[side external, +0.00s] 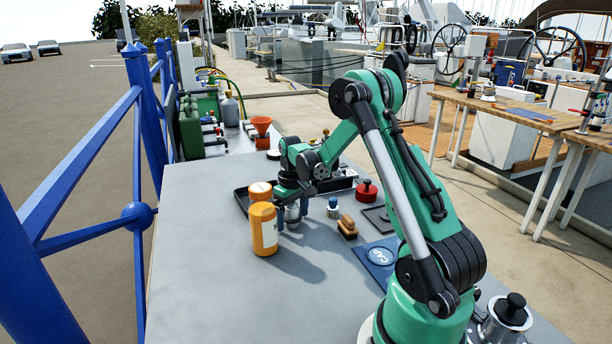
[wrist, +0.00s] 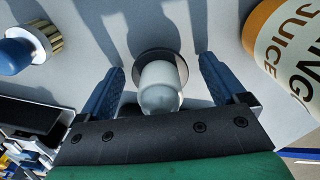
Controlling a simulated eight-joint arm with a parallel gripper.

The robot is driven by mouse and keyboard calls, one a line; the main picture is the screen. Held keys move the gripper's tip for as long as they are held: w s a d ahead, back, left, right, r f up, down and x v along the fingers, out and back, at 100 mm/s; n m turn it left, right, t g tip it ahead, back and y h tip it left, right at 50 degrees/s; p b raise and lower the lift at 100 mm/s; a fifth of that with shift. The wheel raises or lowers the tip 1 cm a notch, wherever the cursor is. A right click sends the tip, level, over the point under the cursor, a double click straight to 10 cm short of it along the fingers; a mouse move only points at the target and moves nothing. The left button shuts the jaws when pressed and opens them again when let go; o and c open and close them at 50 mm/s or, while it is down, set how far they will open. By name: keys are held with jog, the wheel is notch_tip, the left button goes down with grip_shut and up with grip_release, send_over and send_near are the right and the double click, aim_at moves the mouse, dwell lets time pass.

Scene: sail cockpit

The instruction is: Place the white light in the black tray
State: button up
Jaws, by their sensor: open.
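The white light (wrist: 162,86) is a small pale dome on a dark round base. It stands upright on the grey table between the two blue fingers of my gripper (wrist: 161,84), with visible gaps on both sides. In the side external view, my gripper (side external: 292,212) is low over the table, with its open fingers either side of the light (side external: 292,217). The black tray (side external: 241,201) lies to the left of my gripper in that view, partly hidden behind orange containers and my gripper. The tray cannot be made out in the wrist view.
An orange juice container (side external: 264,232) stands close beside my gripper; it also shows in the wrist view (wrist: 288,48). A blue-topped item (side external: 333,208), a brown brush (side external: 347,229) and a red pot (side external: 366,191) stand to the right. The table's front left is clear.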

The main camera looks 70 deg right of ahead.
notch_tip(320, 180, up, 11)
jog(key=shift+r, duration=0.6)
jog(key=shift+c, duration=0.9)
